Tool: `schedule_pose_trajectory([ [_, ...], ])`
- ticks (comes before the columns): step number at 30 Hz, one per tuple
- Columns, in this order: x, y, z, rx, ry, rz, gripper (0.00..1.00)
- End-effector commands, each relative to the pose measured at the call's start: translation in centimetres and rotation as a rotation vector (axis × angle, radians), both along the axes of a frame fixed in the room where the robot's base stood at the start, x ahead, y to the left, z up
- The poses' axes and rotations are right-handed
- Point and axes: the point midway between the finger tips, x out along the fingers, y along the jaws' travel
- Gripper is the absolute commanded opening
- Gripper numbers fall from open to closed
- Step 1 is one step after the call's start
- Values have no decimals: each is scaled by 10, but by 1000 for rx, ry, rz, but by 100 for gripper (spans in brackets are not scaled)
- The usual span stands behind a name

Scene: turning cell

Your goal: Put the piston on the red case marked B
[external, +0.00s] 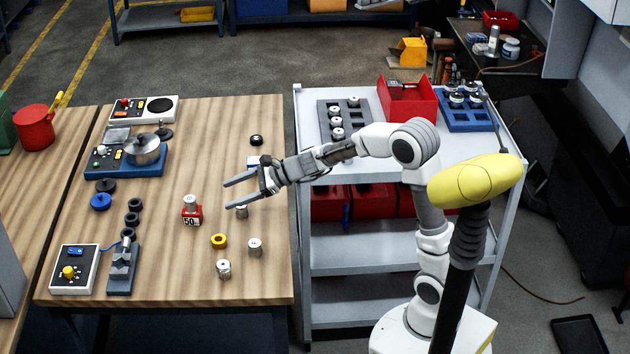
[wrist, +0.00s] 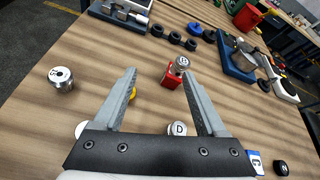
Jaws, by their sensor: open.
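My gripper (external: 226,195) is open and empty above the wooden table, its fingers pointing left. In the wrist view, a small red case (wrist: 170,80) lies beyond the fingertips; externally the red case (external: 192,219) has a white label that seems to read 50. A metal cylinder (external: 190,202) appears to stand on it; its top mark in the wrist view (wrist: 182,62) is hard to read. Another cylinder, marked D (wrist: 178,129), stands near the base of the fingers, below the gripper externally (external: 241,212). Two more cylinders (external: 255,247) (external: 223,268) stand nearer the table's front. Which is the piston is unclear.
A yellow ring (external: 219,241) lies among the cylinders, partly hidden by a finger in the wrist view. Fixtures (external: 122,268) line the table's left. A cart (external: 365,233) stands right.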

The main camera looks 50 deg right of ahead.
Motion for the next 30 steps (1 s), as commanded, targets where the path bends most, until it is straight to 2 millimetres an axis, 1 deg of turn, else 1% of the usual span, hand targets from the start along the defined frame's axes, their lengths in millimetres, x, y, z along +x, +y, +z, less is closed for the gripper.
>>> schedule_pose_trajectory([
  [1, -23, 4, 14, -91, -60, 84, 74],
  [2, -36, 6, 19, -150, -94, 139, 74],
  [3, -55, 8, 24, -229, -138, 211, 74],
  [5, -82, 9, 30, -349, -201, 316, 74],
  [6, -100, 8, 32, -430, -242, 387, 74],
  [8, -127, 5, 34, -552, -301, 491, 74],
  [9, -144, 1, 34, -633, -338, 561, 74],
  [11, -170, -5, 33, -756, -390, 666, 74],
  [12, -187, -11, 32, -840, -424, 735, 74],
  [14, -211, -22, 29, -964, -468, 837, 74],
  [15, -226, -30, 26, -1048, -494, 906, 74],
  [17, -248, -45, 22, -1175, -526, 1008, 74],
  [18, -261, -56, 20, -1258, -542, 1071, 74],
  [21, -290, -82, 13, -1445, -564, 1223, 74],
  [24, -310, -105, 9, -1594, -567, 1344, 74],
  [27, -322, -121, 7, -1690, -560, 1430, 74],
  [30, -328, -130, 6, -1739, -552, 1472, 74],
])
